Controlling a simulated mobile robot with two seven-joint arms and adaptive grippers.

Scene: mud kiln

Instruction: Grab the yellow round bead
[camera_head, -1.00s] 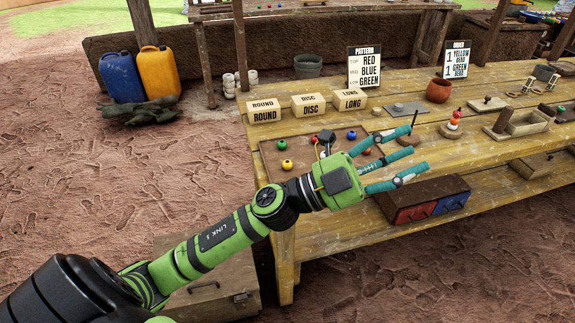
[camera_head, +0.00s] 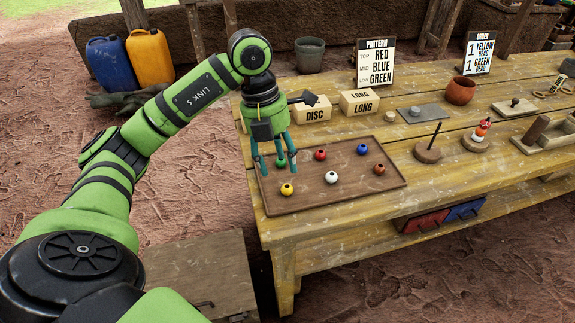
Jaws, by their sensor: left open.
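The yellow round bead (camera_head: 287,189) lies on the brown wooden tray (camera_head: 335,203), near its front left part. My left gripper (camera_head: 278,170) points down over the tray's left side. Its teal fingers are open and hold nothing that I can see. The fingertips are just behind the yellow bead in the picture, and I cannot tell their exact height above the tray. A green bead (camera_head: 280,162) shows between the fingers, partly hidden. My right gripper is not in view.
The tray also holds a red bead (camera_head: 320,155), a blue bead (camera_head: 362,149), a white bead (camera_head: 331,177) and an orange-brown bead (camera_head: 379,169). Labelled wooden blocks, one reading DISC (camera_head: 313,110), stand behind. A peg stand (camera_head: 428,152) is to the right on the table.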

